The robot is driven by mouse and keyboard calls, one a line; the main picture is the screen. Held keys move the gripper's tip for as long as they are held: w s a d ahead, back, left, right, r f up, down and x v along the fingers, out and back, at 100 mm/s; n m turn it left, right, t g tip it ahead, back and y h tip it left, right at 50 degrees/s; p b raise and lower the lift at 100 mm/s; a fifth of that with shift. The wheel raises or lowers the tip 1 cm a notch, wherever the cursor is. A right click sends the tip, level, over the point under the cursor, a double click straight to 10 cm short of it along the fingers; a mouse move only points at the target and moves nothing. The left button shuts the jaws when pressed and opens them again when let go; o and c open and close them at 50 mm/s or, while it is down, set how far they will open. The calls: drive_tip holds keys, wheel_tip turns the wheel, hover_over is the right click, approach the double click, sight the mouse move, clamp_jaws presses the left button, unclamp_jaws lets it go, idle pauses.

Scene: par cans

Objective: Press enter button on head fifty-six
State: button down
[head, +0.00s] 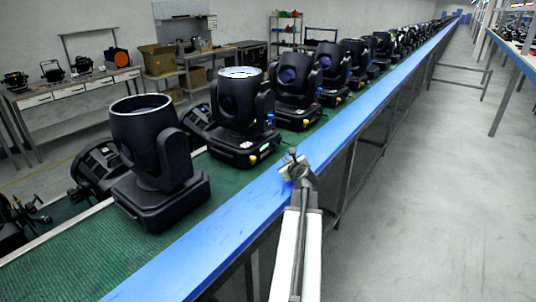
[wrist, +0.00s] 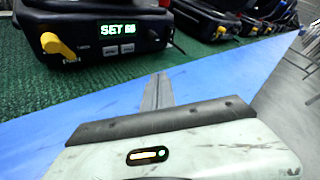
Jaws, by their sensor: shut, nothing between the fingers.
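In the wrist view, the base of a black moving head (wrist: 90,30) stands on green matting. Its green display (wrist: 117,29) reads "SET" and two digits too blurred to be sure of. Small pale buttons (wrist: 119,49) sit below the display; their labels are too small to read. A yellow plug (wrist: 57,45) is to their left. My gripper (wrist: 157,80) is shut and empty, its tips over the blue edge, in front of the base and apart from it. In the head view, my gripper (head: 291,163) is beside the second-nearest head (head: 241,115).
A row of similar heads (head: 293,90) runs away along the green bench top (head: 70,268). The blue edge strip (head: 330,140) borders it. The nearest head (head: 152,150) stands at left. The grey floor (head: 430,210) at right is clear. Work tables (head: 80,85) stand at the far left.

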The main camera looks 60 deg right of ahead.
sight(275, 163)
drive_tip(key=shift+w, duration=3)
drive_tip(key=shift+w, duration=0.4)
drive_tip(key=shift+w, duration=0.35)
idle(0.3)
drive_tip(key=shift+s, duration=0.8)
drive_tip(key=shift+s, duration=2.5)
